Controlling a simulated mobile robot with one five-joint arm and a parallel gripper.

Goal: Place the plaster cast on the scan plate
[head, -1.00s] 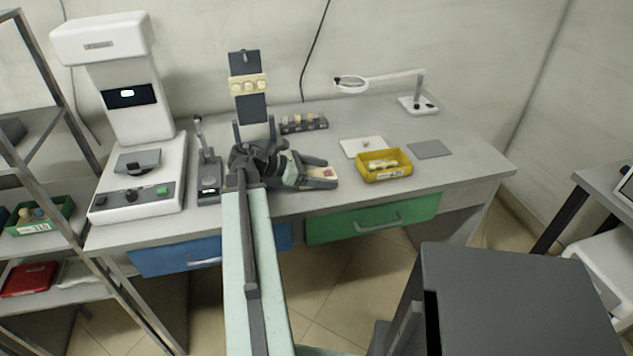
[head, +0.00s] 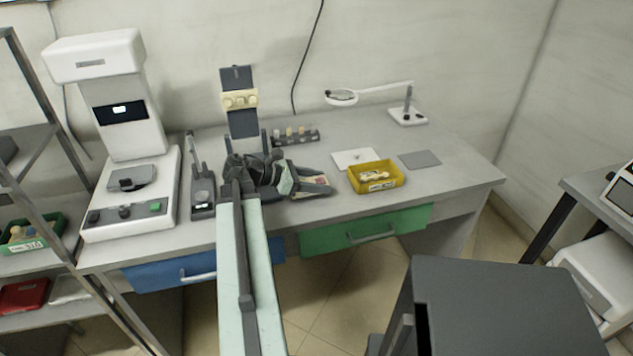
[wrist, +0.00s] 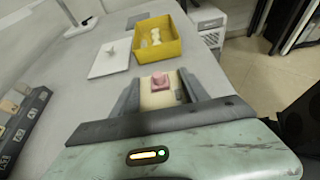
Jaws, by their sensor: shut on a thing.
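My gripper (head: 318,181) is low over the middle of the bench and shut on a cream block with a pink-red patch on top, which I take to be the plaster cast (head: 321,180). In the wrist view the cast (wrist: 158,99) sits between the two grey fingers (wrist: 160,92); its near end is hidden by my gripper. I cannot tell whether it touches the bench. A white bench machine at the left carries a small grey plate (head: 131,178), which may be the scan plate. A flat grey plate (head: 420,159) lies at the right of the bench.
A yellow bin (head: 378,184) with cream pieces stands just right of my gripper. Behind it lies a white plate (head: 350,157). A magnifier lamp (head: 408,117) stands at the back right.

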